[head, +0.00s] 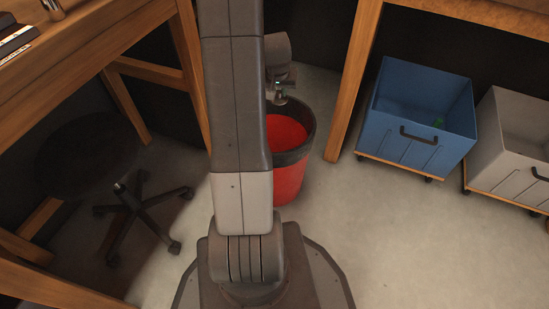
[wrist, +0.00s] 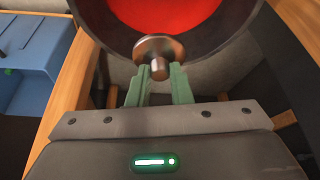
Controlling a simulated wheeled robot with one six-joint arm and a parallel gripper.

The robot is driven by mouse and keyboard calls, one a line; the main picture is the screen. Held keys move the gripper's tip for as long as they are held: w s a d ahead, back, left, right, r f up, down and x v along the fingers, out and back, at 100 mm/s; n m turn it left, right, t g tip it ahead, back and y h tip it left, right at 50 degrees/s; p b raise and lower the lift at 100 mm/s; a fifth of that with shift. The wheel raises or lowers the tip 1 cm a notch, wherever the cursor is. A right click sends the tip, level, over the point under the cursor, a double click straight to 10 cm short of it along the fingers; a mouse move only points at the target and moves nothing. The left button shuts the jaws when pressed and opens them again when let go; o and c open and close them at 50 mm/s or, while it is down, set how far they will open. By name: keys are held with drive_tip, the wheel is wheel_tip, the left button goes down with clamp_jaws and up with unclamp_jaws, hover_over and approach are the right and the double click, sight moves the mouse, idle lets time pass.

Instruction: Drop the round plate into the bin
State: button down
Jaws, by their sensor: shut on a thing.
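The round plate (wrist: 150,46) is a small metallic disc with a short stub on its near side. My gripper (wrist: 159,80) has its two green fingers shut on it, and the plate shows just beyond the fingertips. In the head view my gripper (head: 279,87) points down above the back of the bin (head: 291,181), and a small metallic piece shows at its tip. The bin is a red round bucket with a dark rim, upright on the floor. In the wrist view the bin's red inside (wrist: 165,12) lies behind the plate. My arm hides the bin's left part.
A blue box (head: 418,115) and a grey box (head: 513,145) stand on wheeled wooden bases to the right. A wooden table leg (head: 352,85) rises close right of the bin. A black swivel stool (head: 90,160) and a wooden bench (head: 90,50) are at left.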

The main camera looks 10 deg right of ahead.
sight(278, 100)
wheel_tip(278, 100, down, 5)
drive_tip(key=b, duration=0.3)
drive_tip(key=shift+f, duration=0.15)
drive_tip(key=c, duration=1.2)
unclamp_jaws()
drive_tip(key=shift+c, duration=0.2)
drive_tip(key=p+v, duration=0.4)
drive_tip(key=v, duration=1)
drive_tip(key=shift+p, duration=0.3)
drive_tip(key=shift+f, duration=0.15)
